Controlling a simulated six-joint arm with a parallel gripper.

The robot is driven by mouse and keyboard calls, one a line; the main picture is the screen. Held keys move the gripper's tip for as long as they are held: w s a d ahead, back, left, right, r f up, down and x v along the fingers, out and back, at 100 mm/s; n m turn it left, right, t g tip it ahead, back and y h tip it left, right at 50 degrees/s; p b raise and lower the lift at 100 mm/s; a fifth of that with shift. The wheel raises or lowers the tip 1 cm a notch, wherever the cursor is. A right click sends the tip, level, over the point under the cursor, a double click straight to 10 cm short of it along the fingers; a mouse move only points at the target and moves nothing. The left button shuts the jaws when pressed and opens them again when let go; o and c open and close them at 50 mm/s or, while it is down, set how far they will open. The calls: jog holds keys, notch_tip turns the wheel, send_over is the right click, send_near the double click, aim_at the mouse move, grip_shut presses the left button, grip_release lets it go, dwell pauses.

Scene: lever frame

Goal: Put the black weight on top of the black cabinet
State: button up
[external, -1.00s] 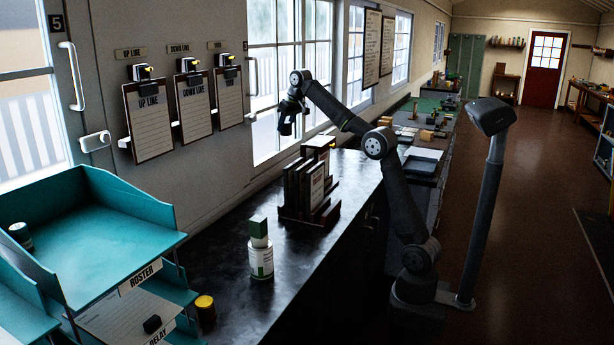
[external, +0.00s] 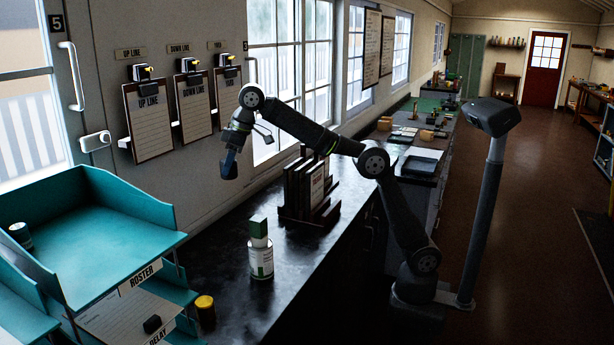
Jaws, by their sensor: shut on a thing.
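My gripper (external: 230,166) hangs downward in front of the wall, below and right of the clipboards and well above the counter. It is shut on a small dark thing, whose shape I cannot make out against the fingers. The black cabinet (external: 300,262) is a long dark counter with a glossy top, running along the window wall. A small black block (external: 152,324), which may be the black weight, lies on the paper in the lower teal tray at the front left, apart from my gripper.
A white bottle with a green cap (external: 261,260) and a dark rack of upright boards (external: 308,190) stand on the counter. A yellow-lidded jar (external: 205,310) is beside the teal trays (external: 100,210). Several clipboards (external: 150,125) hang on the wall.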

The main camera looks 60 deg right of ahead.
jog(key=s+a+n+g+y, duration=0.1)
jog(key=s+a+n, duration=0.3)
jog(key=s+a, duration=1.05)
notch_tip(320, 180, down, 18)
jog(key=w+a, duration=0.1)
jog(key=s+a+f, duration=0.1)
jog(key=a+f, duration=0.1)
jog(key=a, duration=0.1)
jog(key=s+a+f, duration=0.2)
jog(key=a, duration=0.2)
jog(key=s+a+f, duration=0.1)
jog(key=a+f, duration=0.2)
jog(key=shift+s+a, duration=0.35)
jog(key=shift+a+f, duration=0.1)
jog(key=shift+f, duration=1.9)
jog(key=shift+f, duration=0.15)
jog(key=o, duration=1.2)
